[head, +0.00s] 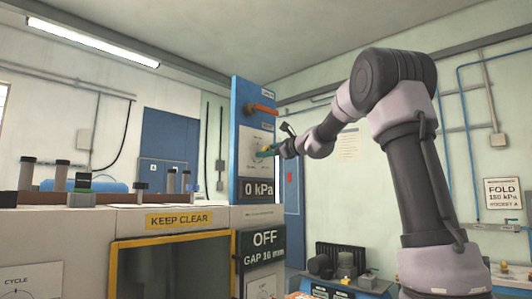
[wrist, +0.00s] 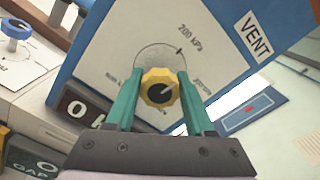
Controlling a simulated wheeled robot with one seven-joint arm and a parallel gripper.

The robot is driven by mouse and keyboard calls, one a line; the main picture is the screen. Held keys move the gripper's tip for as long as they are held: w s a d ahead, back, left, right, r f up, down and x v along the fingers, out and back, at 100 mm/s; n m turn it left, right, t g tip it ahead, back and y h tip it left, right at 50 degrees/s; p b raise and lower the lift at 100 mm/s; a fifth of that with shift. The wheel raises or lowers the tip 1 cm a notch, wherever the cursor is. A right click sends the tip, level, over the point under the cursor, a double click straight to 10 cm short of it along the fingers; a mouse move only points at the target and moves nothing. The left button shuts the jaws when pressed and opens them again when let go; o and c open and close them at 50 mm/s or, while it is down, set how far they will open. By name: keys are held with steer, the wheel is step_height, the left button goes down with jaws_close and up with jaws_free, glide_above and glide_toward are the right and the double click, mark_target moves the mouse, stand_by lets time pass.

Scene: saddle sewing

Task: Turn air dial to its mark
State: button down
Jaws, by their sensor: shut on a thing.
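The air dial (wrist: 158,87) is a yellow scalloped knob with a black centre and a small pale pointer line. It sits on a white plate (wrist: 212,62) on a blue panel. A dark tick near the "200 kPa" label (wrist: 190,37) stands at the upper right of the dial's arc. The pale line appears to point up and right; its exact angle is hard to read. My gripper (wrist: 159,80) has its teal fingers shut on either side of the knob. In the head view my gripper (head: 268,151) reaches the blue panel (head: 236,130), and the pressure display (head: 259,189) reads 0 kPa.
A red-orange lever (head: 262,108) sits above the dial on the same panel, and a "VENT" label (wrist: 256,33) is beside the plate. A "KEEP CLEAR" bench (head: 178,221) stands left. A lower display (head: 262,248) reads OFF, GAP 16 mm. A wall sign (head: 502,193) says FOLD 180 kPa.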

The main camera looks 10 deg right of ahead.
steer(key=shift+n, duration=0.7)
steer(key=shift+c, duration=1.3)
jaws_free()
steer(key=v, duration=1)
steer(key=shift+s+d, duration=0.2)
steer(key=shift+s, duration=0.15)
